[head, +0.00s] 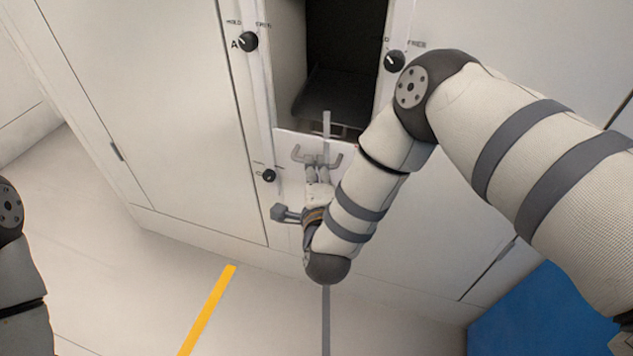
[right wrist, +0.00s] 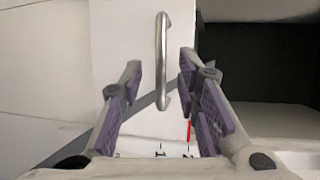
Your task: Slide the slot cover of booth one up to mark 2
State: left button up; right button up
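The slot cover (head: 285,143) is a pale panel across the lower part of a tall dark slot. A grey bar handle (head: 298,153) is fixed on it; in the right wrist view the handle (right wrist: 162,60) is a silver bar. My right gripper (head: 318,170) is at the handle, and in the right wrist view its fingers (right wrist: 160,80) are apart, one on each side of the bar with gaps. I cannot tell how deep the bar sits between them. A red pointer (right wrist: 188,130) and small printed marks (right wrist: 172,155) show beside the handle. My left gripper is out of view.
Black knobs sit left (head: 248,41) and right (head: 394,62) of the slot opening (head: 345,45), with a smaller knob (head: 268,176) lower left. A yellow floor strip (head: 208,310) and a blue area (head: 545,315) lie below. My right arm covers part of the front.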

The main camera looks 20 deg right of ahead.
jog(key=v, duration=0.8)
jog(key=shift+s+r, duration=0.1)
jog(key=s+d+f+n+g+y, duration=0.35)
jog(key=s+f+n+g, duration=0.65)
jog(key=s+f+n, duration=0.45)
jog(key=s+d+n+g, duration=0.3)
jog(key=s+g, duration=0.1)
jog(key=s, duration=0.7)
jog(key=s+d+n+g, duration=0.3)
jog(key=s+g, duration=0.1)
jog(key=s, duration=0.8)
jog(key=shift+d+f, duration=0.15)
jog(key=shift+d, duration=0.15)
jog(key=shift+h, duration=0.25)
